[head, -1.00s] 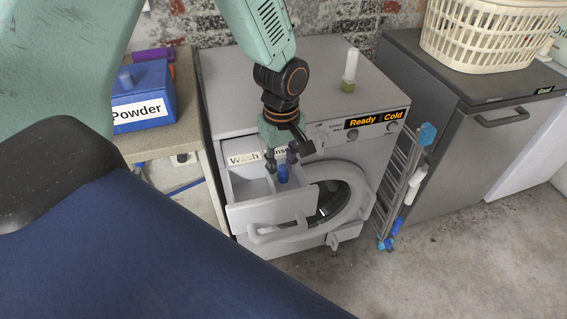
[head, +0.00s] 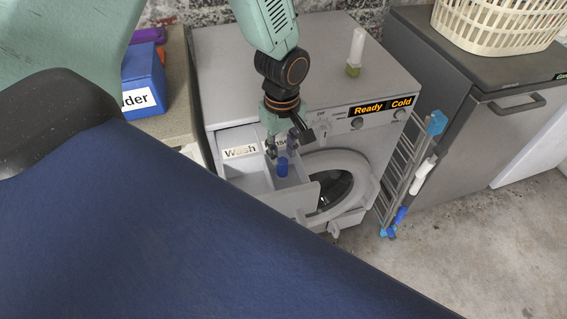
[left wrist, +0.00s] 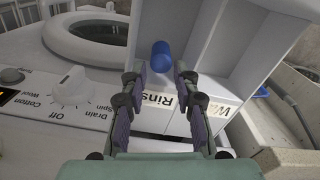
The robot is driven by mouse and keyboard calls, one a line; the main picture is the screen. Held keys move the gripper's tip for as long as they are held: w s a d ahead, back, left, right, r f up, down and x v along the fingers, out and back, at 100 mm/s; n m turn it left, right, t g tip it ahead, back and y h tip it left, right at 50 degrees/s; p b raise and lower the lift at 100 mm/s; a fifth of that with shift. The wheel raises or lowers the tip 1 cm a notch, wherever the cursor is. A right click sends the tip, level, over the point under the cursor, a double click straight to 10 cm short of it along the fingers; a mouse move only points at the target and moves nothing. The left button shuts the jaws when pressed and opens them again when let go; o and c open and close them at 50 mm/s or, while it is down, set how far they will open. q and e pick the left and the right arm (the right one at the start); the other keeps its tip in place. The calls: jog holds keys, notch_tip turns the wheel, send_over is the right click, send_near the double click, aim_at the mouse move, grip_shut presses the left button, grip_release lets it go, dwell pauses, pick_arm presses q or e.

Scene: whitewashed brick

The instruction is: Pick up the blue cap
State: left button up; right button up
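The blue cap (head: 282,168) is inside the pulled-out detergent drawer (head: 300,200) of the washing machine, in the compartment next to the Rinse label. In the left wrist view the cap (left wrist: 162,55) shows just beyond the fingertips, roughly centred between them. My left gripper (head: 284,150) points down over the drawer, close above the cap. Its two fingers (left wrist: 160,74) are spread apart with nothing held between them. Whether a fingertip touches the cap cannot be told. My right gripper is not in view.
The drawer has low walls and a divider beside the cap. A bottle with a green base (head: 356,50) stands on the washing machine (head: 220,60). A drying rack (head: 405,175) hangs at its right side. A blue powder box (head: 143,80) is on the left counter.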

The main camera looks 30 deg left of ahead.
aim_at(282, 160)
pick_arm(q)
notch_tip(282, 160, down, 5)
jog(key=shift+a+r+b, duration=0.15)
jog(key=shift+r+b, duration=0.05)
jog(key=shift+b, duration=0.25)
jog(key=shift+s, duration=0.1)
jog(key=c, duration=0.5)
jog(key=shift+r, duration=0.1)
notch_tip(282, 160, up, 10)
jog(key=shift+f+p, duration=0.1)
jog(key=shift+p, duration=0.95)
